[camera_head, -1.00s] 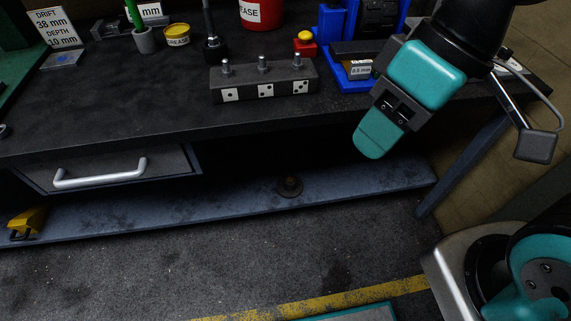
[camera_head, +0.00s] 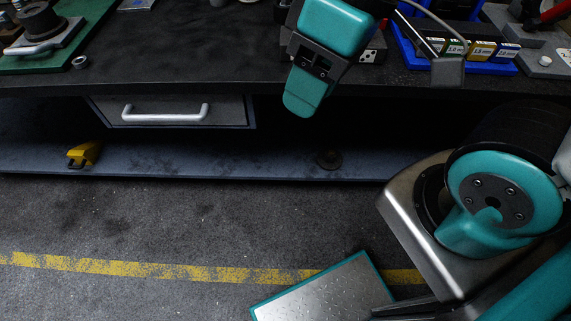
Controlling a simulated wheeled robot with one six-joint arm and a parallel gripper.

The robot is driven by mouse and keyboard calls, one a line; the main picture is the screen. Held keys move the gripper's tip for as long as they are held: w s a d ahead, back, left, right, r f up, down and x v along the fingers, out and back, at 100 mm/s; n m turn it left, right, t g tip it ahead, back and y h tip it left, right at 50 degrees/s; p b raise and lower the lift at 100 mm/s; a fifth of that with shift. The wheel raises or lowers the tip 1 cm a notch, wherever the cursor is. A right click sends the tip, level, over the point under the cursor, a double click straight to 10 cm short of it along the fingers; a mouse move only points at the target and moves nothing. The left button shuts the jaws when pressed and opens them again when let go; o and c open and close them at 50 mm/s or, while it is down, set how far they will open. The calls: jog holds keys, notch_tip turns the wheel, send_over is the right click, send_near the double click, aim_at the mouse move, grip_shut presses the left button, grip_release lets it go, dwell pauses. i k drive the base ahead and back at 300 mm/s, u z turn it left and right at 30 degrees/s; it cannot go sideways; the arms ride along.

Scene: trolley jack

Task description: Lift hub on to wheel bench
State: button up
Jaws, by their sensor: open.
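A small, dark, round piece (camera_head: 328,158), which looks like a hub, sits on the low shelf under the bench. It is in deep shadow, so its details are hard to tell. The dark bench top (camera_head: 190,55) runs across the upper part of the head view. My gripper (camera_head: 301,98), with teal fingers, points down in front of the bench's front edge, above and left of the dark piece and apart from it. It is open and I see nothing in it. One finger largely hides the other.
A drawer with a silver handle (camera_head: 165,113) is under the bench top. A yellow object (camera_head: 83,154) lies on the low shelf (camera_head: 220,166). A green mat (camera_head: 60,58) with metal parts is at left, a blue tray (camera_head: 455,60) at right.

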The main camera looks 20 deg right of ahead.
aim_at(328, 159)
jog(key=u, duration=1.3)
jog(key=i, duration=1)
jog(key=z, duration=3.3)
